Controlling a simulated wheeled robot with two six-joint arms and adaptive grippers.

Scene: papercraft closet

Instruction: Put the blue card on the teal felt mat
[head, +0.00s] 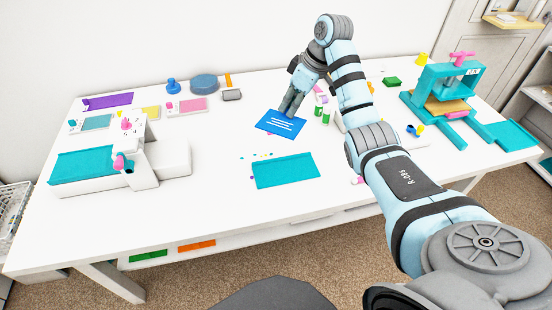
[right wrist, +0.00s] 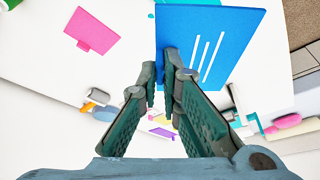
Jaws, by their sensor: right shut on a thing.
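The blue card (head: 281,122) with white lines is held by my right gripper (head: 291,108) near its back edge, over the middle of the table. In the right wrist view the card (right wrist: 235,40) extends away from the fingertips (right wrist: 160,68), which are shut on its edge. The card's height above the table is hard to tell. The teal felt mat (head: 285,172) lies flat on the table in front of the card, apart from it in the head view. A teal sliver (right wrist: 190,2) shows at the top of the wrist view. My left gripper is out of view.
A teal press (head: 440,95) stands at the right, with another teal sheet (head: 512,135) beside it. A white machine (head: 150,150) with a teal sheet (head: 90,166) stands at the left. Small green glue sticks (head: 322,112) stand right of the card.

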